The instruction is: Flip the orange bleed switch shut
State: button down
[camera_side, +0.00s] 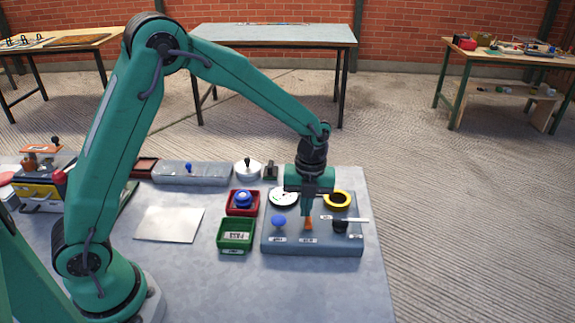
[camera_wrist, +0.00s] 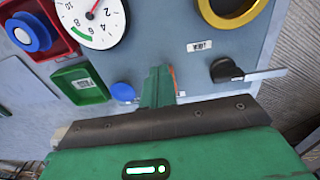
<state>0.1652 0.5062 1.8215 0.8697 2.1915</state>
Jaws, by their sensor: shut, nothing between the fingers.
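The small orange bleed switch (camera_side: 309,225) stands on the front part of the grey panel (camera_side: 355,246), directly below my gripper (camera_side: 306,211). My gripper points down with its fingers shut and empty. Its tips are at the switch, but I cannot tell whether they touch it. In the wrist view only a thin orange strip of the switch (camera_wrist: 174,79) shows, just right of the green fingers (camera_wrist: 158,82). The fingers hide the rest, so its exact tilt is unclear.
On the panel, a blue knob (camera_side: 279,221) is left of the switch and a black valve with a pale lever (camera_side: 340,226) right. A dial gauge (camera_side: 283,197) and yellow ring (camera_side: 337,199) are behind. Red (camera_side: 232,209) and green (camera_side: 236,246) trays stand left.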

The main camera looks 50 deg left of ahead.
jog(key=shift+s+d, duration=0.1)
jog(key=shift+s+d+r, duration=0.25)
jog(key=shift+s+d, duration=0.15)
dwell(0.4)
jog(key=shift+r, duration=0.75)
jog(key=w+a+r, duration=0.1)
jog(key=w+r, duration=0.1)
jog(key=r, duration=0.3)
jog(key=w+a+r, duration=0.1)
jog(key=a+r, duration=0.1)
jog(key=r, duration=0.4)
jog(key=shift+w+a, duration=0.3)
jog(key=shift+w, duration=0.05)
